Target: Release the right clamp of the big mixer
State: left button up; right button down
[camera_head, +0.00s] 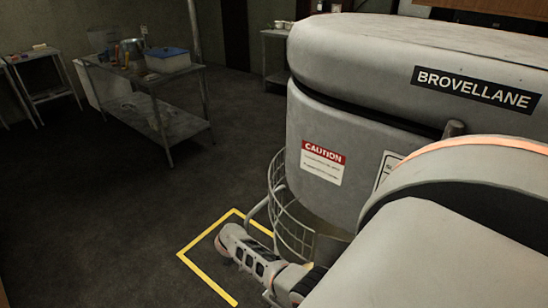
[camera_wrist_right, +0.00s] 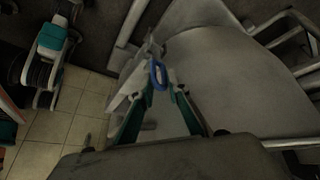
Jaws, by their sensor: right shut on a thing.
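The big mixer (camera_head: 340,120) is a large grey machine with a BROVELLANE label on its head, filling the right of the head view. In the right wrist view my right gripper (camera_wrist_right: 164,91) has its green fingers closed around a small blue piece (camera_wrist_right: 159,75). The blue piece sits by a pale metal bracket (camera_wrist_right: 136,82) next to the rounded grey bowl (camera_wrist_right: 215,75), and looks like the clamp's handle. Whether the clamp is fastened cannot be told. In the head view no fingertips show, and my left gripper is not seen.
A wire guard (camera_head: 290,225) curves below the mixer head. A yellow floor outline (camera_head: 207,280) lies in front. A metal table (camera_head: 150,82) with a blue-lidded box (camera_head: 168,60) stands at the back left. The dark floor between is clear.

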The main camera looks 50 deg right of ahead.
jog(key=shift+w+f+g+b, duration=0.2)
jog(key=shift+w+g+b, duration=0.2)
pick_arm(q)
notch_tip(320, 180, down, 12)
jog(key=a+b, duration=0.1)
jog(key=b, duration=1)
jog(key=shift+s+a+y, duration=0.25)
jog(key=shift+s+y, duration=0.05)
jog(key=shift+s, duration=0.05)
pick_arm(e)
jog(key=w+g, duration=0.1)
jog(key=w+f+g, duration=0.1)
jog(key=g, duration=0.1)
jog(key=w+g, duration=0.1)
jog(key=shift+a+f+n+g+h, duration=0.2)
jog(key=shift+a+n+g+h, duration=0.05)
jog(key=shift+n+g+h, duration=0.15)
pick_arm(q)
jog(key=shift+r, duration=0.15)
pick_arm(e)
jog(key=c, duration=1.9)
grip_release()
jog(key=shift+w, duration=0.1)
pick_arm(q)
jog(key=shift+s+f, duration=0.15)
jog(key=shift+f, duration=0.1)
pick_arm(e)
jog(key=shift+r, duration=0.1)
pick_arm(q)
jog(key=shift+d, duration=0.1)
